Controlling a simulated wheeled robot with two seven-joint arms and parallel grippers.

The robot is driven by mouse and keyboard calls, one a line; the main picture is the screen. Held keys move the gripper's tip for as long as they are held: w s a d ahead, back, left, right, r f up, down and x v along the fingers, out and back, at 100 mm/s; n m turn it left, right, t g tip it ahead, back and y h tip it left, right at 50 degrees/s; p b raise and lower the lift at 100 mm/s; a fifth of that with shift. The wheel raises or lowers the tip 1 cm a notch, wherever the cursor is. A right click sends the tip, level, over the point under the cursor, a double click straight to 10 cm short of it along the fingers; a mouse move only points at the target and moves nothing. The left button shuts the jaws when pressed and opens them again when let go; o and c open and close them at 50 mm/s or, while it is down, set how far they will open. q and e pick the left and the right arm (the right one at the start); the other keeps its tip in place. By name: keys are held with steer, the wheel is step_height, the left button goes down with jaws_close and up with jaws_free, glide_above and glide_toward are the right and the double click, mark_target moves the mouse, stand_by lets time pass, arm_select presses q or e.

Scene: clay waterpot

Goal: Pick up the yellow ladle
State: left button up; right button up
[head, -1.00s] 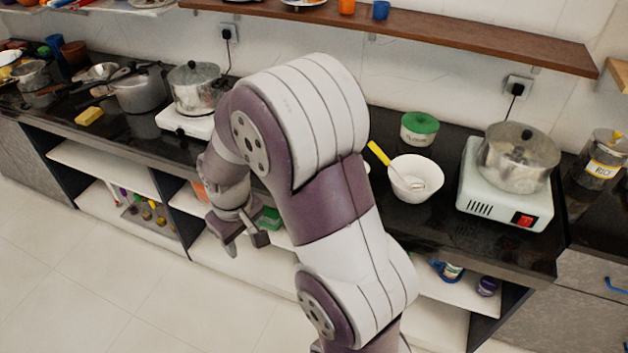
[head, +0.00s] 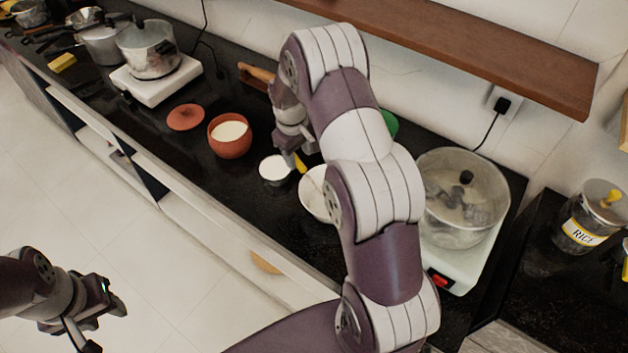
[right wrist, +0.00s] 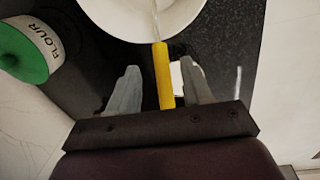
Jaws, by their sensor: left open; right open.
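The yellow ladle's handle (head: 300,163) shows just below my right gripper in the head view. The ladle leans in a white bowl (head: 314,196), largely hidden by my right arm. In the right wrist view the yellow handle (right wrist: 163,75) lies between the two parted fingers, and its thin shaft runs into the bowl (right wrist: 150,12). My right gripper (head: 297,157) is open at the handle; I cannot tell whether a finger touches it. My left gripper (head: 104,328) is open and empty, over the floor at the lower left.
A clay pot with white contents (head: 230,136), a clay lid (head: 186,117) and a small white-filled cup (head: 274,169) stand left of the bowl. A green-lidded flour jar (right wrist: 28,48) is close by. A glass-lidded pot (head: 463,198) stands right. A wooden shelf (head: 470,45) overhangs behind.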

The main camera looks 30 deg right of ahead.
mark_target(300, 164)
steer(key=f, duration=0.1)
steer(key=f+p, duration=0.1)
steer(key=f, duration=0.3)
steer(key=shift+s+d+f, duration=0.15)
steer(key=shift+d, duration=0.2)
steer(key=shift+a, duration=0.2)
steer(key=c, duration=0.8)
jaws_close()
